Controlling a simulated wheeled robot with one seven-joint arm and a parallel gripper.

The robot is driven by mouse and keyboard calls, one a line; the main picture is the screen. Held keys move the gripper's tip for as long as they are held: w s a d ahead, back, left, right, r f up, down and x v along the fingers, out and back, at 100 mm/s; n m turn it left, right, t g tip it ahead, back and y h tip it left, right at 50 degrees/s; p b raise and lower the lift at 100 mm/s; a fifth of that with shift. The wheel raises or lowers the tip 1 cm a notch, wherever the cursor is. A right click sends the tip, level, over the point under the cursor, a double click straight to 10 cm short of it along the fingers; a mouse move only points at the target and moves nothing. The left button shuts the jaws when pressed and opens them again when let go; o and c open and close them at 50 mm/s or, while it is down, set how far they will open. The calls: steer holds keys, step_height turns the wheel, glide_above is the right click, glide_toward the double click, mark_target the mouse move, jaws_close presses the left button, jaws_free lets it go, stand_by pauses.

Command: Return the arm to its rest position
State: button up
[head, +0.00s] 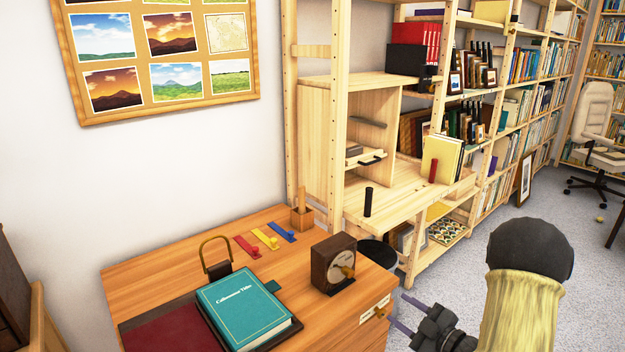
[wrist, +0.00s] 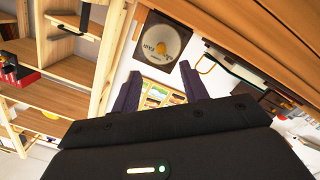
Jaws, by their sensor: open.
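My gripper (head: 408,316) is at the lower middle right of the head view, beside the right end of the wooden desk (head: 150,270). In the wrist view its two dark fingers (wrist: 162,95) stand apart with nothing between them. My arm shows at the lower right of the head view, with a yellowish sleeve-like link and a dark rounded joint. A dark wooden box with a round dial (head: 334,264) stands on the desk, to the left of my gripper and apart from it. The dial box also shows ahead of the fingers in the wrist view (wrist: 161,45).
A teal book (head: 245,310), a padlock-like object (head: 215,258) and coloured tags (head: 265,238) lie on the desk. A wooden shelf unit (head: 318,140) stands behind, with a dark cylinder (head: 368,202) on its board. Grey carpet (head: 470,255) is open at the right, before an office chair (head: 594,125).

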steer(key=s+a+r+m+g+h, duration=0.1)
steer(key=s+a+m+g+h, duration=0.5)
steer(key=s, duration=0.3)
steer(key=s+a+m+g+h, duration=0.35)
steer(key=s+m+g, duration=0.25)
steer(key=s+m, duration=0.2)
step_height(320, 180, up, 26)
steer(key=p, duration=2.6)
steer(key=shift+w+a+r, duration=0.15)
steer(key=shift+a+r, duration=0.05)
steer(key=shift+r, duration=0.05)
